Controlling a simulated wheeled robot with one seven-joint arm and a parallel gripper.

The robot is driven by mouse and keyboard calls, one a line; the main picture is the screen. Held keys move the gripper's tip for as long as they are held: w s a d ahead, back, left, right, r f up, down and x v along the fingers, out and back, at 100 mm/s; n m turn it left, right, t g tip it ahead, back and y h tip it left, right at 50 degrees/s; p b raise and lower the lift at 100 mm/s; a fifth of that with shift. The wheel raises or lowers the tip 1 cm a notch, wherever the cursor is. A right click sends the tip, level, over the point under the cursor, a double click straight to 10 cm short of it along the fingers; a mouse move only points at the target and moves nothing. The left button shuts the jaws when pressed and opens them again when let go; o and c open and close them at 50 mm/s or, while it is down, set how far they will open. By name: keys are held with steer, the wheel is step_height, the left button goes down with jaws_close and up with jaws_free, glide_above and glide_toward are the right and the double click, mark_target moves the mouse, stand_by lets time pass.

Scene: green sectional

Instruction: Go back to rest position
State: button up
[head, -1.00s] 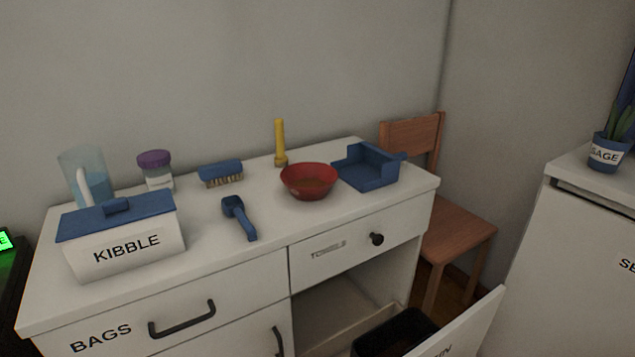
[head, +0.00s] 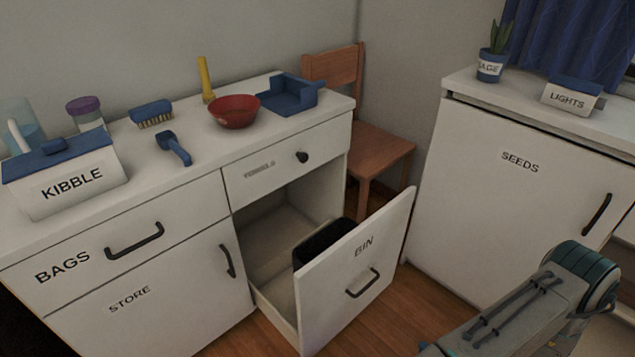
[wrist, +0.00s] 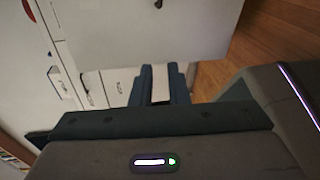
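My gripper (wrist: 160,84) shows in the wrist view, its two dark fingers a little apart with a pale strip visible between them. No held object can be made out. The white front of a cabinet part (wrist: 150,30) fills the top of that view, beyond the fingers. In the head view my arm rises at the lower right, to the right of the open BIN door (head: 352,275), and my gripper is out of frame.
The BIN front stands pulled out, with a black bin (head: 318,243) behind it. The counter (head: 95,222) holds a KIBBLE box (head: 70,182), red bowl (head: 235,113), blue scoop (head: 175,148) and blue dustpan (head: 290,95). A SEEDS cabinet (head: 520,200) stands right, a chair (head: 375,150) behind.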

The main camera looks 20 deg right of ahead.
steer(key=w+a+r+n+g+y+p, duration=0.1)
steer(key=w+a+r+n+g+p, duration=0.3)
steer(key=r+n, duration=0.55)
steer(key=w+a+r+n+g+y+p, duration=0.1)
steer(key=w+a+r+n+g+p, duration=0.4)
steer(key=r, duration=0.7)
steer(key=w+a+r+n+g+y+p, duration=0.1)
steer(key=w+a+r+n+g+p, duration=0.2)
steer(key=r+n, duration=0.7)
steer(key=a+r+n+h+p, duration=0.5)
steer(key=r+n, duration=0.6)
steer(key=r, duration=0.3)
steer(key=s+a+r+n+t+h+p, duration=0.1)
steer(key=a+r+n+h+p, duration=0.3)
steer(key=a+r+n, duration=0.6)
step_height(320, 180, up, 5)
steer(key=n+p, duration=0.2)
steer(key=shift+s+f+h+p, duration=0.2)
steer(key=shift+s+h+p, duration=0.1)
steer(key=shift+h+p, duration=0.1)
